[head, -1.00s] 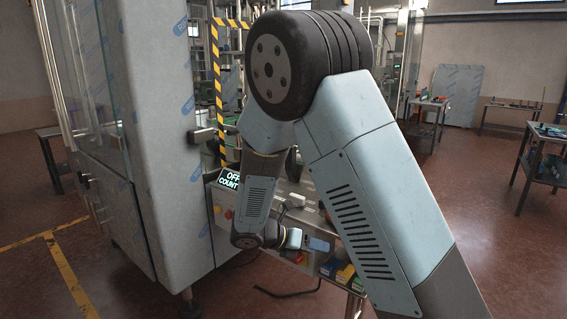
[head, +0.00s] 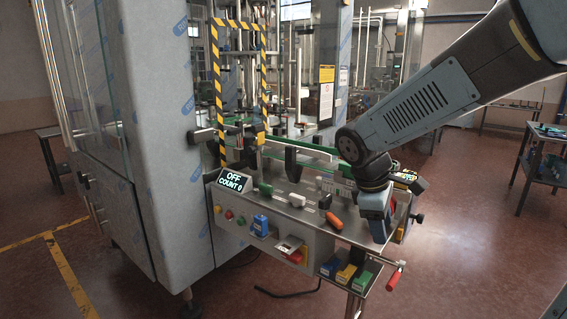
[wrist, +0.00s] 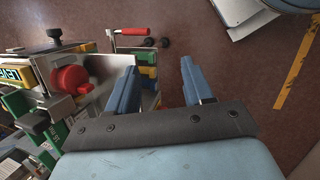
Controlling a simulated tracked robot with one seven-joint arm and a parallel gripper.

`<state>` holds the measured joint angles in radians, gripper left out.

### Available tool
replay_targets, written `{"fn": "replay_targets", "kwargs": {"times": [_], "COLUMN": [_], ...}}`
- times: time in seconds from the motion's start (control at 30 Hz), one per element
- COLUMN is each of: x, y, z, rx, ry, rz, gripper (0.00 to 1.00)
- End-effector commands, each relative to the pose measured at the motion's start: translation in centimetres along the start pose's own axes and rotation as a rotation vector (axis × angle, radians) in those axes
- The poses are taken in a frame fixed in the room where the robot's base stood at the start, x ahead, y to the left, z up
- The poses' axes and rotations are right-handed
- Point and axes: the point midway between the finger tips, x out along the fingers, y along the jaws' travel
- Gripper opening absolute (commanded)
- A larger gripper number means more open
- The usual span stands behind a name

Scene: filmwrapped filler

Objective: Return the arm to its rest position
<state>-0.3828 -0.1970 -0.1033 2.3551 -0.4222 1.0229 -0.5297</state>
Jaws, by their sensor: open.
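My gripper (head: 379,230) is at the right end of the machine's metal worktop in the head view, pointing down. My arm reaches to it from the upper right. In the wrist view my gripper (wrist: 162,85) shows two blue fingers spread apart with nothing between them. Beyond the fingers are the reddish-brown floor and the edge of the bench. From the head view I cannot tell how far the fingertips are from the worktop edge.
A side table (head: 545,165) stands right; floor between is clear.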

Motion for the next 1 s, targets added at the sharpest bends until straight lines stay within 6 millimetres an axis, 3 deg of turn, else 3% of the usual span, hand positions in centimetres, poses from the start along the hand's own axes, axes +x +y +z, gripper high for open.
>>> {"fn": "replay_targets", "kwargs": {"times": [0.2,0.6,0.8,1.0], "x": [-2.6,-6.6,-7.8,-8.2], "y": [-1.4,-4.9,-6.2,-6.6], "z": [3.6,8.3,9.3,9.6], "rx": [0.322,0.873,1.046,1.1], "ry": [0.148,0.409,0.498,0.525], "rz": [-0.017,-0.058,-0.075,-0.083], "gripper": [0.51,0.51,0.51,0.51]}}
